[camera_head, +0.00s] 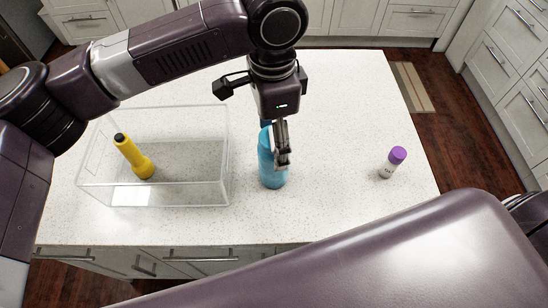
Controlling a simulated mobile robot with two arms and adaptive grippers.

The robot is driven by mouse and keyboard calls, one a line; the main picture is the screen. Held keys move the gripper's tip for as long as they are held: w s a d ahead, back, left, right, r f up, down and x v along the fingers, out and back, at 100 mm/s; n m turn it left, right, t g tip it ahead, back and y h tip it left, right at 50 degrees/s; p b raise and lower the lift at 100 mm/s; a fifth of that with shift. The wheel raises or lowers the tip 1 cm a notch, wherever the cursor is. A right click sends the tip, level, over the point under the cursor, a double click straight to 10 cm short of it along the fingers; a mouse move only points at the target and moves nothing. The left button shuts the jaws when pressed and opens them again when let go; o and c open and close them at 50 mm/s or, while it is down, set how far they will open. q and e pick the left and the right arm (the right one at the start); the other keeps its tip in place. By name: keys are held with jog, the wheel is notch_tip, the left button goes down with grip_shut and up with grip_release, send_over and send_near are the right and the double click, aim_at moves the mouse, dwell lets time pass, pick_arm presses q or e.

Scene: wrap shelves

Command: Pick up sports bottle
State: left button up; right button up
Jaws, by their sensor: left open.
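A blue sports bottle (268,168) stands upright on the white speckled counter, near its middle. My left gripper (282,162) is directly above and in front of the bottle's right side, fingers pointing down, and hides part of its top and right side. The gripper is open; I cannot tell whether a finger touches the bottle. My right gripper is not in view.
A clear open box (205,194) holds a yellow flashlight (136,158), left of the bottle. A small white bottle with a purple cap (394,162) stands at right. The counter (340,120) is bare between them. Cabinets (515,75) stand beyond the wooden floor.

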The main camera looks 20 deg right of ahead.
pick_arm(q)
jog(key=shift+f+p, duration=0.85)
jog(key=shift+f, duration=1.95)
jog(key=shift+s, duration=0.1)
jog(key=c, duration=1.5)
